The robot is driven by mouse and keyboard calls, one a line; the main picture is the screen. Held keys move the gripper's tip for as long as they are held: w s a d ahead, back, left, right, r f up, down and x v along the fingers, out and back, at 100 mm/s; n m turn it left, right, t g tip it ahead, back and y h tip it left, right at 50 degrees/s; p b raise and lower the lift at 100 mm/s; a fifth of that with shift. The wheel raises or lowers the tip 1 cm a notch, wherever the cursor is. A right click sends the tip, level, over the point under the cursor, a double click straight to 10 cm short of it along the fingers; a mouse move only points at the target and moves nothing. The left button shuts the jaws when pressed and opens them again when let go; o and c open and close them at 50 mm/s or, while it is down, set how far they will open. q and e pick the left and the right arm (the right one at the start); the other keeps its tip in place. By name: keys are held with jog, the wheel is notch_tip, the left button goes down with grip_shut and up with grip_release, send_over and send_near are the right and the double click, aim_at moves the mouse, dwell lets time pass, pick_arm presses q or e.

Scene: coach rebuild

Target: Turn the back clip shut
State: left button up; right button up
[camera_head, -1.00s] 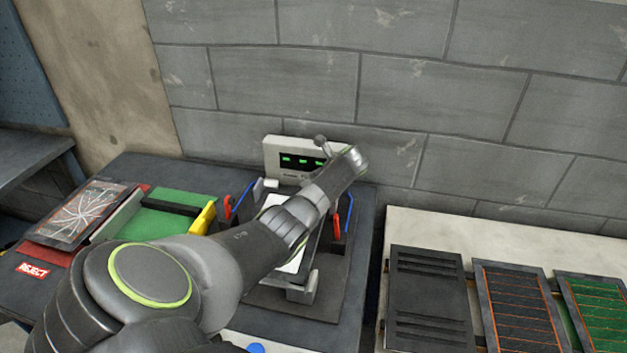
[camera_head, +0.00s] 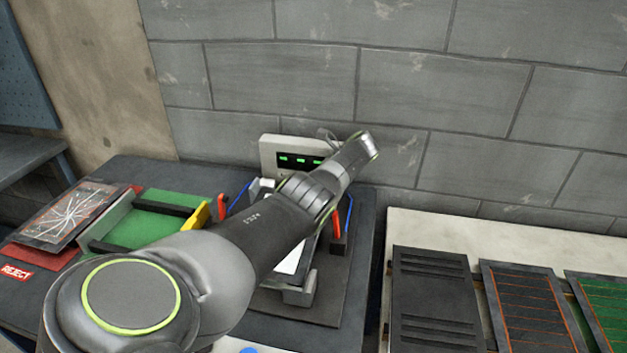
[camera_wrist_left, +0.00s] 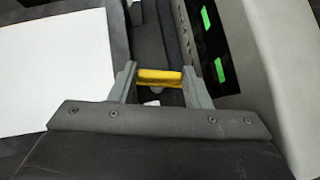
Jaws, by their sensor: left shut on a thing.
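In the left wrist view, my left gripper (camera_wrist_left: 160,82) is shut on a short yellow bar, which appears to be the handle of the back clip (camera_wrist_left: 160,77). It lies crosswise between the two grey fingers. A white panel (camera_wrist_left: 50,70) is to the left of the fingers. In the head view, my left arm covers the gripper and the clip. The white panel (camera_head: 289,262) lies in a dark fixture, partly hidden by my arm. A grey block (camera_head: 299,292) stands at its front end. My right gripper is not in view.
A pale meter box (camera_head: 270,150) with green displays stands behind the fixture, close to the gripper. Red and blue probes (camera_head: 336,228) flank it. A green tray (camera_head: 150,225) and a cracked panel (camera_head: 70,215) are left. Slotted dark panels (camera_head: 435,300) lie right.

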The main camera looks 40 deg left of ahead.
pick_arm(q)
jog(key=o, duration=1)
jog(key=v, duration=1.7)
jog(key=shift+d+r+b, duration=0.1)
jog(key=shift+d+b, duration=0.1)
jog(key=shift+b, duration=0.15)
